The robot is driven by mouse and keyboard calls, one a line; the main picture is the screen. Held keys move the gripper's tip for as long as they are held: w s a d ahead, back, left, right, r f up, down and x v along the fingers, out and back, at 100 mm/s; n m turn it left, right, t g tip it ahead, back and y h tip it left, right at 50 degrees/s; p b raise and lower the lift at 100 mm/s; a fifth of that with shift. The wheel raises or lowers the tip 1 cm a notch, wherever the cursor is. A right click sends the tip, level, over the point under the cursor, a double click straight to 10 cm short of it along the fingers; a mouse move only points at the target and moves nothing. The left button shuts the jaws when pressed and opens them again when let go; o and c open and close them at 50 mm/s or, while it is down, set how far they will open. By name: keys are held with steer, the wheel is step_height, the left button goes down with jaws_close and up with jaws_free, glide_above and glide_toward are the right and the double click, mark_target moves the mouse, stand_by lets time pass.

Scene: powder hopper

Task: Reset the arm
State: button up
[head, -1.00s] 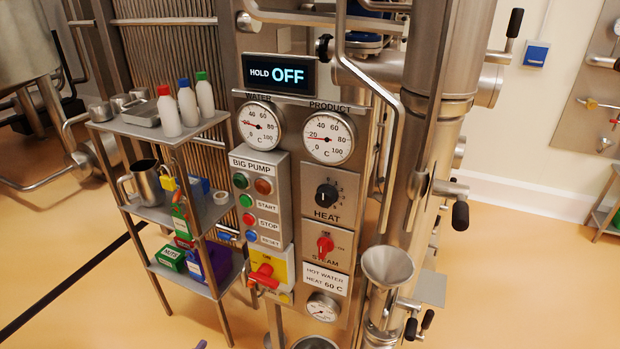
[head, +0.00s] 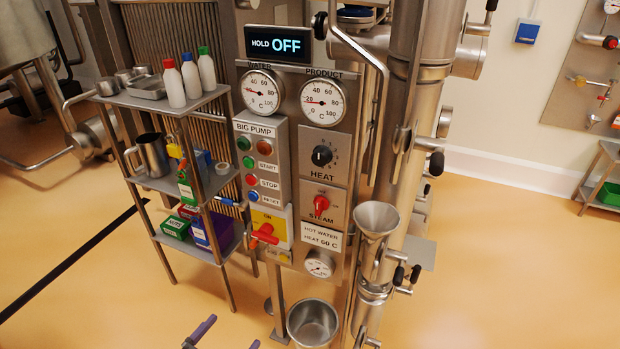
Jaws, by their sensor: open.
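My gripper (head: 227,337) shows only at the bottom edge of the head view, as two purple fingertips set apart with nothing visible between them. The rest of my gripper and my arm are out of the frame. The fingertips appear in front of the control panel, left of a steel bucket (head: 313,326) on the floor. They look clear of the panel and the shelf. A steel funnel hopper (head: 376,220) sits on the piping at right.
A shelf rack (head: 170,100) with bottles, a jug and boxes stands at left. The panel holds gauges, the BIG PUMP buttons (head: 262,160), a HEAT knob (head: 322,155) and a red-yellow switch (head: 266,233). Handles stick out from the right pipe. Open floor lies at front left and right.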

steer(key=w+d+r+m+g+p, duration=0.1)
steer(key=d+r+m+g+p, duration=0.25)
steer(key=d+m+g, duration=0.5)
steer(key=w+d+r+m+g+p, duration=0.15)
steer(key=d+r+m+g, duration=0.35)
steer(key=d, duration=0.7)
steer(key=d+r+m+y+p, duration=0.5)
steer(key=d+r+m+y, duration=0.3)
steer(key=d+r+m, duration=0.4)
steer(key=m, duration=0.5)
steer(key=shift+s+r+t, duration=0.25)
steer(key=shift+s+t, duration=0.1)
steer(key=shift+s, duration=0.05)
